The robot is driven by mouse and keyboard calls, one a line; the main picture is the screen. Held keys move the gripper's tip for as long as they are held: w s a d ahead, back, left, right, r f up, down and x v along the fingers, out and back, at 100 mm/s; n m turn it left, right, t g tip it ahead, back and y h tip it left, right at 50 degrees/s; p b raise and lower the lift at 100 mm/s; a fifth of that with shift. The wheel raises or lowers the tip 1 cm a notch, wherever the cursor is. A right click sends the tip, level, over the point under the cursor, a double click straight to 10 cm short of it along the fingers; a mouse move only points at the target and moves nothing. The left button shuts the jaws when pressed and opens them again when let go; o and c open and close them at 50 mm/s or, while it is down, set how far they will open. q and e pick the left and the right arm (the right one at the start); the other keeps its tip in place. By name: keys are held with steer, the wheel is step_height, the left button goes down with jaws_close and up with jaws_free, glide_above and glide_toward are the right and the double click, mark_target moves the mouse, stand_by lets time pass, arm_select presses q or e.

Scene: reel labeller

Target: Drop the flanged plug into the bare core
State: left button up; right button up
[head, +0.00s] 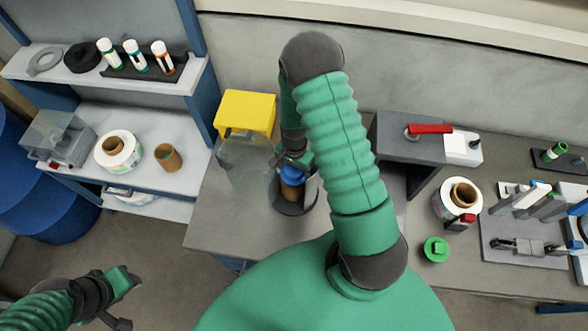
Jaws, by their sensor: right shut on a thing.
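The blue flanged plug (292,174) is in my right gripper (290,162), which is shut on it. The plug is at the top of the brown bare core (292,192); I cannot tell how far it is inside. The core stands upright in a dark round holder (292,208) on the bench. My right arm hides part of the gripper and its surroundings. My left gripper (122,298) is open and empty, low at the left, over the floor and away from the benches.
A clear guard (240,160) and yellow box (246,112) stand left of the holder. A grey machine with a red lever (430,129), a label roll (450,205) and a green flanged piece (436,249) are to the right. Another brown core (168,157) stands on the left shelf.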

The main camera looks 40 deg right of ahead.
mark_target(294, 168)
steer(key=shift+f+b, duration=0.7)
steer(key=shift+f, duration=0.15)
steer(key=o, duration=1.2)
steer(key=shift+c, duration=0.2)
step_height(294, 168, up, 11)
steer(key=p, duration=0.9)
steer(key=shift+r, duration=0.15)
